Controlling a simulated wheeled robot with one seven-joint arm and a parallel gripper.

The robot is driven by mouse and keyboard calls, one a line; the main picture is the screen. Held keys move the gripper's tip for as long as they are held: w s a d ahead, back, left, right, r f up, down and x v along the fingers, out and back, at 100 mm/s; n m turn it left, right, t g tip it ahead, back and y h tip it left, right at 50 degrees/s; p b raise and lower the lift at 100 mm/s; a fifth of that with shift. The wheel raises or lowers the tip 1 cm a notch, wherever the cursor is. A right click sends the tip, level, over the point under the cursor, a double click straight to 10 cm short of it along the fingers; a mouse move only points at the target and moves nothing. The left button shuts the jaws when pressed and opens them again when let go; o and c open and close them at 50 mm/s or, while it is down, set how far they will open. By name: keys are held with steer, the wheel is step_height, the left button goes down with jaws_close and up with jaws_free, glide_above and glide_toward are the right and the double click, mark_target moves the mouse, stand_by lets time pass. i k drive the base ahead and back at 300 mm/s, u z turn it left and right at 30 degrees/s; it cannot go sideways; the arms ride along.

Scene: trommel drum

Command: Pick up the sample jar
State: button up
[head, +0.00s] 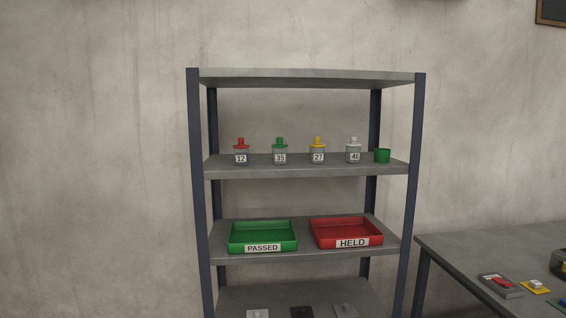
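Several small sample jars stand upright in a row on the upper shelf in the head view. From the left they are a red-topped jar labelled 12 (241,153), a green-topped jar labelled 35 (280,153), a yellow-topped jar labelled 27 (318,152) and a white-topped jar labelled 46 (353,151). The frame does not show which of them is meant. My gripper is not in view.
A green cup (382,155) stands right of the jars. The shelf below holds a green PASSED tray (262,248) and a red HELD tray (352,242). Uprights flank the grey rack (196,180). A table (470,247) with small items stands at right.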

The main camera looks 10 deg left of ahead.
mark_target(278, 154)
steer(key=z, duration=0.1)
steer(key=i, duration=1)
steer(key=u, duration=0.1)
